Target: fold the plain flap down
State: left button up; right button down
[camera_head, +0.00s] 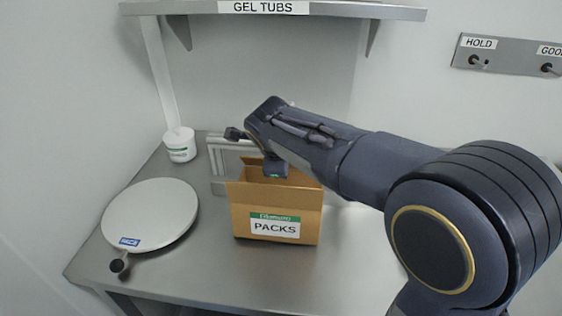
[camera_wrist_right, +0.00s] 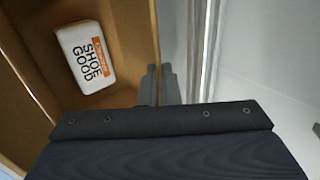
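The cardboard box (camera_head: 245,220) stands open on the bench, with a PACKS label (camera_head: 275,228) on its front. Raised cardboard (camera_head: 252,172) shows at its back, partly hidden by my right arm. In the right wrist view a cardboard panel (camera_wrist_right: 128,35) runs along the box's side; I cannot tell if it is the plain flap. A white SHOE GOOD pack (camera_wrist_right: 85,55) lies inside. My left gripper is not in view.
A round white plate (camera_head: 150,212) with a blue label lies at the left, and a dark knob (camera_head: 117,265) is in front of it. A white tub (camera_head: 180,146) and a metal frame (camera_head: 218,165) stand behind. The GEL TUBS shelf (camera_head: 350,11) hangs above. The front bench is clear.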

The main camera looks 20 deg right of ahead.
jog(key=c, duration=1.8)
grip_release()
jog(key=shift+c, duration=0.2)
jog(key=v, duration=0.7)
jog(key=shift+s+r, duration=0.2)
jog(key=shift+r, duration=0.15)
jog(key=shift+o, duration=0.3)
jog(key=shift+a, duration=0.1)
